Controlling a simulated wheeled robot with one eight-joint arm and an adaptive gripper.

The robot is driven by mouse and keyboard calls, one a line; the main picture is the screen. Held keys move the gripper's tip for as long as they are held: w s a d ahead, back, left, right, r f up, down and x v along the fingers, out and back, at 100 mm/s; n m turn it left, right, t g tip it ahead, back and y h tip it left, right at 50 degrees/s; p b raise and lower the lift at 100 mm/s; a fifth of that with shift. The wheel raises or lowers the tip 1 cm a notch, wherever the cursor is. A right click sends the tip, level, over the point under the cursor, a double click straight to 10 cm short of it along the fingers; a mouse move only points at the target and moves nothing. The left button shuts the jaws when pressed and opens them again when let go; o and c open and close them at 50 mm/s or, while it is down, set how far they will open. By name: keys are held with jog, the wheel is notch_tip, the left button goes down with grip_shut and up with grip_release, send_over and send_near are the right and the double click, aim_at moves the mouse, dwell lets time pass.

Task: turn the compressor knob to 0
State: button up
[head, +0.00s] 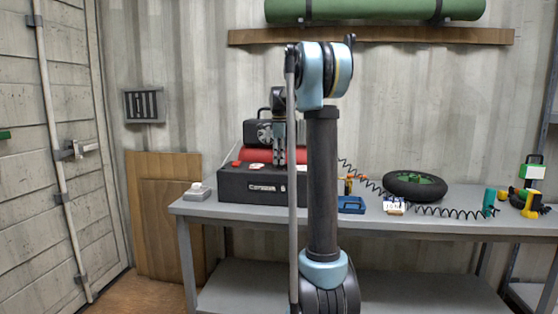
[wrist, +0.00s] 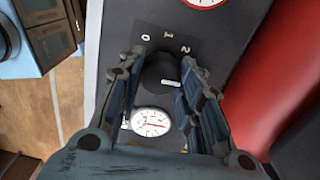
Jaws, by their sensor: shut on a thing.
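The compressor (head: 236,186) is a dark box with a red tank on the workbench. Its black round knob (wrist: 160,68) shows in the wrist view, with a short white mark low on its right part. The printed numbers 0, 1 and 2 (wrist: 166,34) curve from left to right above the knob. My gripper (wrist: 163,62) is shut on the knob, one finger on each side. In the head view my gripper (head: 279,158) points down over the compressor, and the knob is hidden there.
A white gauge (wrist: 152,121) sits just below the knob, and a red-rimmed dial (wrist: 206,2) lies above. The red tank (wrist: 270,85) rises close on the right. A small grey box (head: 196,192) stands left of the compressor; a blue item (head: 351,205) lies to its right.

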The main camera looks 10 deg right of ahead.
jog(key=n, duration=0.7)
jog(key=shift+w, duration=0.15)
jog(key=n, duration=0.6)
jog(key=shift+n, duration=0.3)
jog(key=n, duration=1.2)
jog(key=shift+n, duration=0.3)
jog(key=o, duration=1.1)
notch_tip(320, 180, up, 12)
